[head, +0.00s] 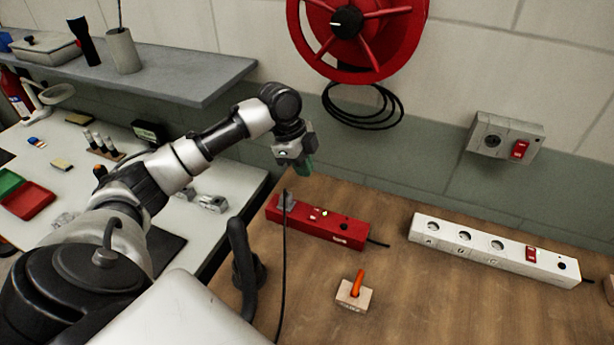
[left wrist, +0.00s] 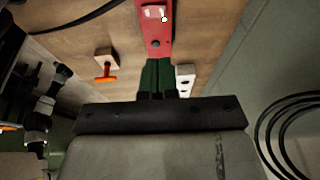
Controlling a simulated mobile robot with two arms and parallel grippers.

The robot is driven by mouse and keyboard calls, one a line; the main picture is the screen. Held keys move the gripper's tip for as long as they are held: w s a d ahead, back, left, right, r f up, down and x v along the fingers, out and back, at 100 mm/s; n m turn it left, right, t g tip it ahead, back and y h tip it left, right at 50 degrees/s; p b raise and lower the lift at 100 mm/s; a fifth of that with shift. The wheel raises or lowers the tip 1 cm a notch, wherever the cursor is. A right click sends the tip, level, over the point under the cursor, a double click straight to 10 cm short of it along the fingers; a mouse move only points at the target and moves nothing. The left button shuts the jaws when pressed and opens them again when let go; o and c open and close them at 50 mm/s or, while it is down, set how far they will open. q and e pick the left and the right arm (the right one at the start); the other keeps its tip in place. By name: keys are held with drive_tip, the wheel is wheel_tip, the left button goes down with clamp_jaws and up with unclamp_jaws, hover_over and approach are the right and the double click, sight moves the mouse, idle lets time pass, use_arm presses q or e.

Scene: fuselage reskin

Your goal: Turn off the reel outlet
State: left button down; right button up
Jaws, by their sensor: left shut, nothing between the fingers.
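A red wall reel (head: 385,40) with a black centre hub hangs above looped black cable (head: 365,105). To its right, a grey wall outlet box (head: 505,130) has a round socket and a red rocker switch (head: 519,150). My right gripper is out of view.
A white power strip (head: 465,240) with a red switch lies to the right. A wooden block with an orange lever (head: 357,285) sits in front. A grey shelf (head: 185,80) juts out at left. A black cord crosses the bench.

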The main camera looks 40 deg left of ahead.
sight(316, 210)
use_arm(q)
drive_tip(key=x, duration=0.3)
drive_tip(key=p+x, duration=0.1)
drive_tip(key=x, duration=0.3)
drive_tip(key=p+x, duration=0.1)
drive_tip(key=x, duration=0.3)
drive_tip(key=shift+a+f, duration=0.1)
drive_tip(key=shift+a, duration=0.3)
drive_tip(key=shift+f+p, duration=0.35)
drive_tip(key=shift+f, duration=0.2)
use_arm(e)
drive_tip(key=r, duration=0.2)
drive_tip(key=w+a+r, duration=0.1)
use_arm(q)
drive_tip(key=shift+f, duration=0.1)
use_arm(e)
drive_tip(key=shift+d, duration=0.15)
use_arm(q)
drive_tip(key=shift+w+f, duration=0.15)
drive_tip(key=shift+f, duration=0.15)
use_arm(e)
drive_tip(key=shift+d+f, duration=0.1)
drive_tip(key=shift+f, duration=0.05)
